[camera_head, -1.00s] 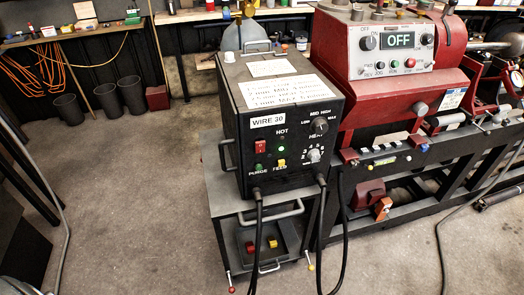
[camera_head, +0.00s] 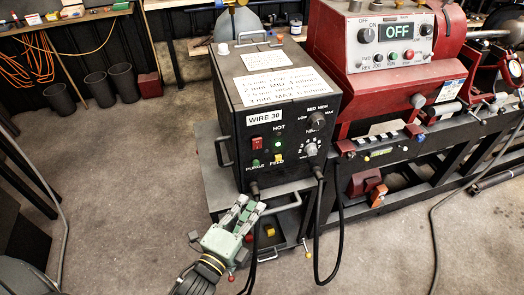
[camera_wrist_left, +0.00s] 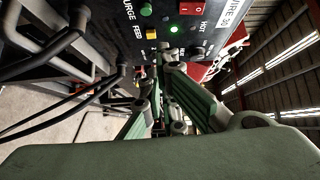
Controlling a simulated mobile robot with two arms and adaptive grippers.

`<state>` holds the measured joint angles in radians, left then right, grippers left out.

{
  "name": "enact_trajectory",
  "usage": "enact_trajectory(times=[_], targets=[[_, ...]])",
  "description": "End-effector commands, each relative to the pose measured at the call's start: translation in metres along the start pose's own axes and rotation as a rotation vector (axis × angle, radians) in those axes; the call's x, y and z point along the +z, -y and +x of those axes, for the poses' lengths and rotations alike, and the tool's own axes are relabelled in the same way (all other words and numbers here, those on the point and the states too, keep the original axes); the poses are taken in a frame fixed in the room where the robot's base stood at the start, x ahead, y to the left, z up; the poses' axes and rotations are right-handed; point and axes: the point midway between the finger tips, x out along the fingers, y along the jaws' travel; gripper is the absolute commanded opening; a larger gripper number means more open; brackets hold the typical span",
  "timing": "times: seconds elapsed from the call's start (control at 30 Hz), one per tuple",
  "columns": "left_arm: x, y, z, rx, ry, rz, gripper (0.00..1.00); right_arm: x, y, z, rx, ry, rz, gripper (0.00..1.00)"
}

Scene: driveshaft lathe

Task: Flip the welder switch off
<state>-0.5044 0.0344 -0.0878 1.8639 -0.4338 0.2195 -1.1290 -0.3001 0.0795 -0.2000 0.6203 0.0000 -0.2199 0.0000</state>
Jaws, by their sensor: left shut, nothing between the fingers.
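The black welder box (camera_head: 232,125) stands on a cart, with a white "WIRE 30" label on its front. Its red rocker switch (camera_head: 257,143) is at the upper left of the front panel; it also shows in the left wrist view (camera_wrist_left: 191,8), at the top. My right gripper is not in view.
Black cables (camera_head: 318,215) hang from the welder's front, close to my left gripper. The cart (camera_head: 212,180) has a handle bar below the panel. A red lathe (camera_head: 375,80) stands at the right.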

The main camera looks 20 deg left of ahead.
Motion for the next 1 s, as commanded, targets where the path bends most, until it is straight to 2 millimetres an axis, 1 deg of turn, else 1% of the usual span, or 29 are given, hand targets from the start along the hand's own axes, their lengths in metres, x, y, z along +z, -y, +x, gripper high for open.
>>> enact_trajectory(times=[0.03,0.1,0.2,0.53,0.63,0.77,0.87,1.0], targets=[[-0.001,0.019,0.000,-0.034,-0.003,0.039,0.00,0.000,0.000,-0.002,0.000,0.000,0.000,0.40],[-0.002,0.036,0.000,-0.070,-0.006,0.082,0.00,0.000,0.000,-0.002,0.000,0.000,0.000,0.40],[-0.002,0.048,-0.001,-0.095,-0.007,0.115,0.00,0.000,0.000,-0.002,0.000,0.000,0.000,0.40],[-0.002,0.050,0.000,-0.099,-0.007,0.119,0.00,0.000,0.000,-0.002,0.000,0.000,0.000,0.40],[-0.002,0.051,0.005,-0.100,-0.007,0.118,0.00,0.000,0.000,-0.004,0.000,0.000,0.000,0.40],[-0.003,0.055,0.021,-0.103,-0.007,0.117,0.00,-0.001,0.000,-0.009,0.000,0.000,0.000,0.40],[-0.003,0.058,0.041,-0.102,-0.006,0.117,0.00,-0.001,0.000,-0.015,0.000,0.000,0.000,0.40],[-0.004,0.061,0.072,-0.102,-0.007,0.117,0.00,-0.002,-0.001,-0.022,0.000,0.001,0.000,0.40]])
